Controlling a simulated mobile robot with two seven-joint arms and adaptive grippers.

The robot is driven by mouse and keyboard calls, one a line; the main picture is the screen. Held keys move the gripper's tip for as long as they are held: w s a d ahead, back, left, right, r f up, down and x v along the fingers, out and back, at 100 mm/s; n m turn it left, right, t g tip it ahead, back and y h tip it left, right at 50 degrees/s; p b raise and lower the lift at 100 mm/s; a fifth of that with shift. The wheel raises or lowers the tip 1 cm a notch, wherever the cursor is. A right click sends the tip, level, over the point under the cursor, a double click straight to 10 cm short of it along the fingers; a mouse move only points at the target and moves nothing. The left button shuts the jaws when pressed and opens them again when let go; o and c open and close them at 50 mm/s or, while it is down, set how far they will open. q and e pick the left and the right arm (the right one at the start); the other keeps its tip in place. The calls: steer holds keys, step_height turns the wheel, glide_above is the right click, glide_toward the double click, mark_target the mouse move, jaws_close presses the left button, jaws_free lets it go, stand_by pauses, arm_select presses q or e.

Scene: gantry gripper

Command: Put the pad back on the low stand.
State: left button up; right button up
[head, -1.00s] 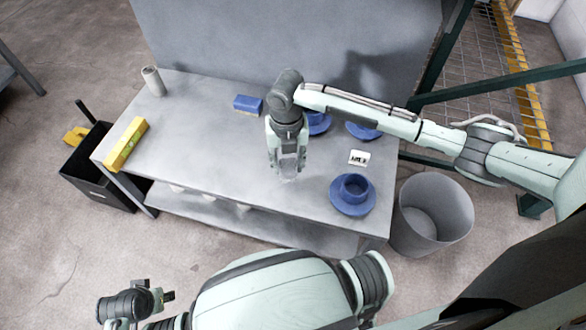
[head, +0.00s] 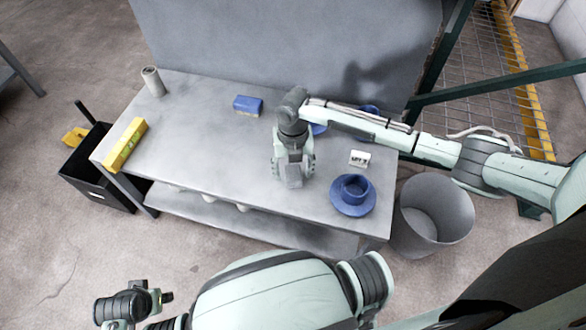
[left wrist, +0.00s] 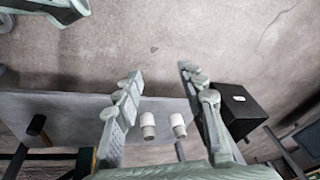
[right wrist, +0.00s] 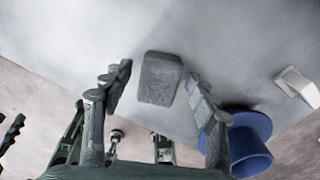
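A grey block with a patterned top, which looks like the pad (right wrist: 160,78), shows between the fingers of my right gripper (right wrist: 158,85) in the right wrist view. Gaps show on both sides of it, so the gripper is open around it. The right gripper also shows in the head view (head: 293,172), low over the table's middle front. I cannot tell whether the block touches the table. I cannot pick out the low stand for sure. My left gripper (left wrist: 160,95) is open and empty, away from the tabletop.
A blue cup on a saucer (head: 340,208) and a small white sign (head: 359,158) stand right of the right gripper. A blue block (head: 248,105) lies behind it. A yellow level (head: 125,145) and a grey cylinder (head: 153,82) are left. A bin (head: 430,215) stands beside the table (head: 200,130).

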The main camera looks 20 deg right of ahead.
mark_target(293, 170)
arm_select(q)
steer(key=shift+s+a+f+p, duration=0.1)
steer(key=shift+s+f+p, duration=0.25)
steer(key=shift+f, duration=0.5)
steer(key=shift+s+f+p, duration=0.1)
steer(key=shift+s+f, duration=0.3)
steer(key=shift+f, duration=0.4)
arm_select(e)
step_height(293, 170, up, 12)
arm_select(q)
steer(key=shift+w+a+r, duration=0.15)
steer(key=shift+r, duration=0.05)
